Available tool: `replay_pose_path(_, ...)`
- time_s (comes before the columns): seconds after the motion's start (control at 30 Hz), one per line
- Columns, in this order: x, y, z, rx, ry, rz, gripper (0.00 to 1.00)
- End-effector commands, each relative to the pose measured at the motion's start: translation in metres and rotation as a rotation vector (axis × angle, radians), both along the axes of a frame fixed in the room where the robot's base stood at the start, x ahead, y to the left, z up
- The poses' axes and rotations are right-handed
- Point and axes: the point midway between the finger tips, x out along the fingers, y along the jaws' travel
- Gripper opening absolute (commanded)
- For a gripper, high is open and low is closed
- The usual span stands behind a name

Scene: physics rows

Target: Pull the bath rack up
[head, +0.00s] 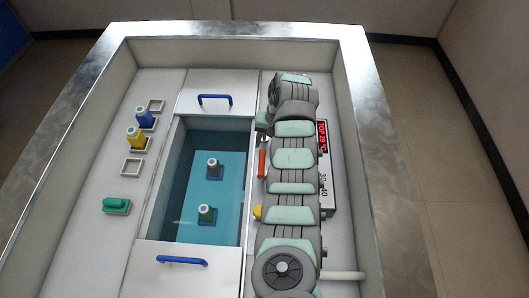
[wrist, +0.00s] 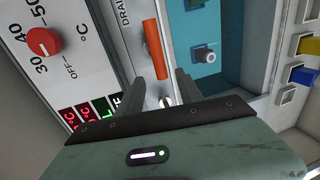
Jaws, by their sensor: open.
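The bath (head: 178,205) is a sunken tank of blue water; its water also shows in the wrist view (wrist: 220,20). I cannot make out a separate rack under the water. An orange bar handle (head: 262,162) stands at the bath's right edge. In the wrist view the orange handle (wrist: 155,50) lies beside the word DRAIN, just beyond my open, empty fingers. My gripper (wrist: 161,78) is above this edge, mostly hidden by my arm in the head view.
White covers with blue handles (head: 214,98) (head: 182,261) flank the bath. Blue (head: 145,115) and yellow (head: 136,137) bottles, an empty square holder (head: 132,167) and a green item (head: 116,205) stand left. A control panel (head: 327,170) with a red knob (wrist: 43,41) is right.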

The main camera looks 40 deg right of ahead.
Motion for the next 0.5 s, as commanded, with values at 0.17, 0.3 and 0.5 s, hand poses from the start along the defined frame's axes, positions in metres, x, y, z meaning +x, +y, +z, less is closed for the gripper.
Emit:
replay_pose_path(0.17, 0.004, 0.006, -0.035, 0.004, 0.003, 0.001, 0.43)
replay_pose_path(0.3, 0.007, 0.007, -0.051, 0.002, 0.000, -0.002, 0.43)
replay_pose_path(0.5, 0.010, 0.008, -0.062, -0.003, -0.004, 0.000, 0.43)
